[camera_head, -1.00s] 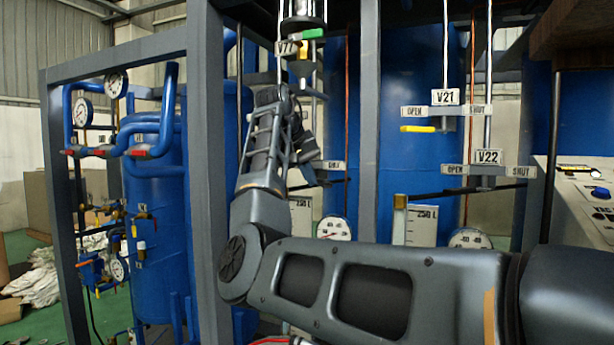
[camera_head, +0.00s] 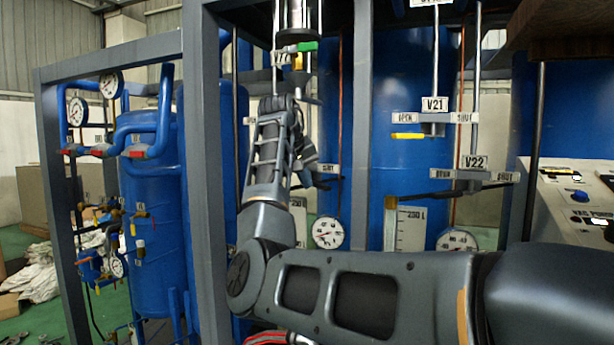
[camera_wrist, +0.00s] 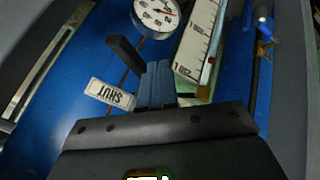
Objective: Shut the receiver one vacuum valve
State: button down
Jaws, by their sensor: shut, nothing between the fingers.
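My gripper (camera_head: 308,178) is at the left tank, close to a valve with a white SHUT plate (camera_head: 328,170). In the wrist view its blue-grey fingers (camera_wrist: 156,84) are together, with nothing seen between them. The SHUT plate (camera_wrist: 110,94) lies just left of the fingertips there. A black lever (camera_wrist: 125,57) passes close by the fingers; I cannot tell whether they touch it. In the head view the lever is partly hidden by my gripper. My wrist hides the valve's OPEN side, and its own name plate cannot be made out.
To the right are valve V21 (camera_head: 435,104) with a yellow handle (camera_head: 408,136) and valve V22 (camera_head: 474,162) with a black handle. A round gauge (camera_head: 328,232) sits below my gripper. Grey frame posts (camera_head: 203,150) stand close to my arm. A control panel (camera_head: 580,205) is at right.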

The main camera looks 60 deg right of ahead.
jog(key=w+a+f+b+v, duration=0.1)
jog(key=b+v, duration=0.1)
jog(key=v, duration=0.9)
jog(key=shift+w, duration=0.4)
jog(key=shift+a+r, duration=0.1)
